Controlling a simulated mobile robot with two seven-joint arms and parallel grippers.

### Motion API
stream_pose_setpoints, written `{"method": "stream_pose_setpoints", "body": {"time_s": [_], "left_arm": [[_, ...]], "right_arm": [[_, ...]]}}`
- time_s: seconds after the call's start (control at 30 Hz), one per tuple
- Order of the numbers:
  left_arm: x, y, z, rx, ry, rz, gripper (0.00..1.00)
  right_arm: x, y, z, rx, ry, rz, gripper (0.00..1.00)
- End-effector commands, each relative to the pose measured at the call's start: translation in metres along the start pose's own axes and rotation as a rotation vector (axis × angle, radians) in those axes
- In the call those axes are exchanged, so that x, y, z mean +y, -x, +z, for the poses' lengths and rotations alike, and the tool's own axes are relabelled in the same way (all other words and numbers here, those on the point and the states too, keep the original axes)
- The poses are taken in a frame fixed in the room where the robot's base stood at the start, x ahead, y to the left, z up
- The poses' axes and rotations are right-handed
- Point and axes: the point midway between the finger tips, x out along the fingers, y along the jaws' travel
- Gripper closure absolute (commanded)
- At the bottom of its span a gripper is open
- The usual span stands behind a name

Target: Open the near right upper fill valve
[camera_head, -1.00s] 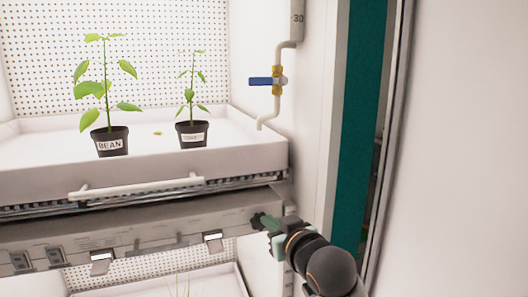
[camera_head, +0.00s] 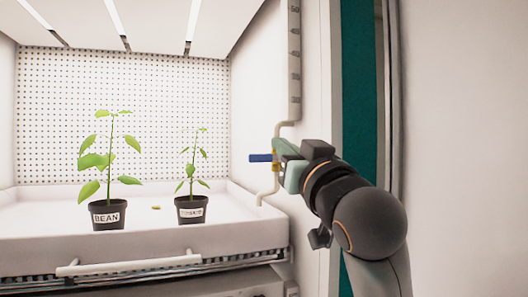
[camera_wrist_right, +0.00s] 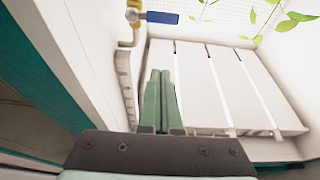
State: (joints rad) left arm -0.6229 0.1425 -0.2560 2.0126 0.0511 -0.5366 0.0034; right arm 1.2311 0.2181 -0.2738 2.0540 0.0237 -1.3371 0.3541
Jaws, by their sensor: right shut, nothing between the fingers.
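The fill valve has a blue lever handle (camera_head: 260,157) that sticks out to the left, crosswise to its upright white pipe. In the head view, my right gripper (camera_head: 281,152) is in front of the valve and hides most of its brass body. In the right wrist view, the blue handle (camera_wrist_right: 161,17) and brass body (camera_wrist_right: 134,22) show at the top, beyond the fingertips. The green fingers of my right gripper (camera_wrist_right: 158,75) are together and empty, with a visible gap to the handle. My left gripper is not in view.
A white tray (camera_head: 150,245) holds a potted bean plant (camera_head: 108,215) and a smaller potted plant (camera_head: 190,209). A graduated tube (camera_head: 294,60) runs above the valve along the right chamber wall. A teal door edge (camera_head: 357,90) stands right of the opening.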

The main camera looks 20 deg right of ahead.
Motion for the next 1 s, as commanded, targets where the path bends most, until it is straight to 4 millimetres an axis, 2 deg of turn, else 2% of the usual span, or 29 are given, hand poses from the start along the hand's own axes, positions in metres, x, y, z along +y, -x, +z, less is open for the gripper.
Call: {"method": "stream_pose_setpoints", "body": {"time_s": [0.17,0.27,0.5,0.73,0.77,0.8,1.0], "left_arm": [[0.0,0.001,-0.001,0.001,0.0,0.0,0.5],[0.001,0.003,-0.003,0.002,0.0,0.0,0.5],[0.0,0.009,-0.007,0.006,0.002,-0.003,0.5],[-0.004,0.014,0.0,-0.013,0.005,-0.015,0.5],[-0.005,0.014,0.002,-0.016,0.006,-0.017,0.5],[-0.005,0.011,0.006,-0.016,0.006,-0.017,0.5],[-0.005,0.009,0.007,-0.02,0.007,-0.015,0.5]], "right_arm": [[0.0,-0.007,0.0,-0.002,0.0,0.001,1.0],[0.0,-0.02,0.0,-0.004,0.0,0.001,1.0],[0.0,-0.063,-0.001,-0.004,0.001,0.0,1.0],[0.0,-0.101,-0.001,-0.003,0.0,0.001,1.0],[0.0,-0.103,0.002,-0.002,0.001,0.0,1.0],[0.0,-0.097,0.014,-0.004,0.003,0.0,1.0],[0.0,-0.089,0.034,-0.001,0.001,-0.001,1.0]]}}
